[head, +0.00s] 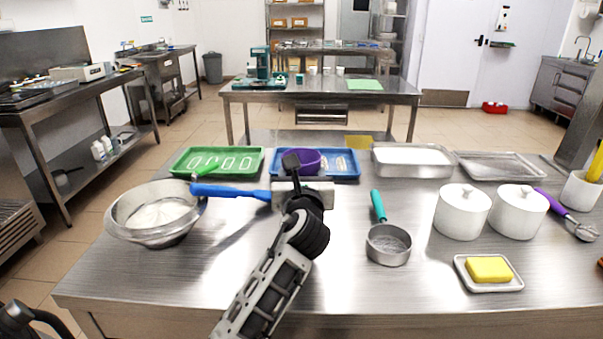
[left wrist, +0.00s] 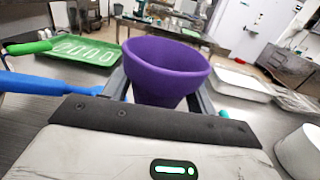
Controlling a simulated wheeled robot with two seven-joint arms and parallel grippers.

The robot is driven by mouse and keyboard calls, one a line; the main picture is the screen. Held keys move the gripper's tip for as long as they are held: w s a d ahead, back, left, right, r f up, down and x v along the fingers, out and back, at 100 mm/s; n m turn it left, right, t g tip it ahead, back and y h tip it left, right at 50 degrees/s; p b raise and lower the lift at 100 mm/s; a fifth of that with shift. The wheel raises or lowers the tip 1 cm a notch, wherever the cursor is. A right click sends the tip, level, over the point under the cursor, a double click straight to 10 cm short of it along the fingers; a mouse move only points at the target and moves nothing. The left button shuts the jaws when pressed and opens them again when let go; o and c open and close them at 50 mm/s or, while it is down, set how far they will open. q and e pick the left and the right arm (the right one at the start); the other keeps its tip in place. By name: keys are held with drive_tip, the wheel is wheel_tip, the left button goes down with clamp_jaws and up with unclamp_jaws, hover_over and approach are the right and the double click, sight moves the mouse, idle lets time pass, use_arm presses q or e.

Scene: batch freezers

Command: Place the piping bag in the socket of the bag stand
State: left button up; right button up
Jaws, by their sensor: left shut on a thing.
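The purple piping bag (head: 309,157) shows as a wide, open-topped cone in the head view. It also fills the middle of the left wrist view (left wrist: 165,70), with its rim up and its lower end hidden behind the gripper body. My left gripper (head: 298,172) is shut on it, with a finger on each side, over the far part of the steel table. I cannot pick out the bag stand or its socket for sure; the arm and bag hide part of the area behind them. My right gripper is not in view.
A green tray (head: 177,163), a blue tray (head: 352,176) and a steel pan (head: 413,173) line the far edge. A bowl (head: 120,217) with a blue-handled tool (head: 225,191) is left.

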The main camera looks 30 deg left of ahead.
use_arm(q)
drive_tip(key=shift+f, duration=0.15)
drive_tip(key=o, duration=0.9)
drive_tip(key=shift+o, duration=0.2)
drive_tip(key=v, duration=1.2)
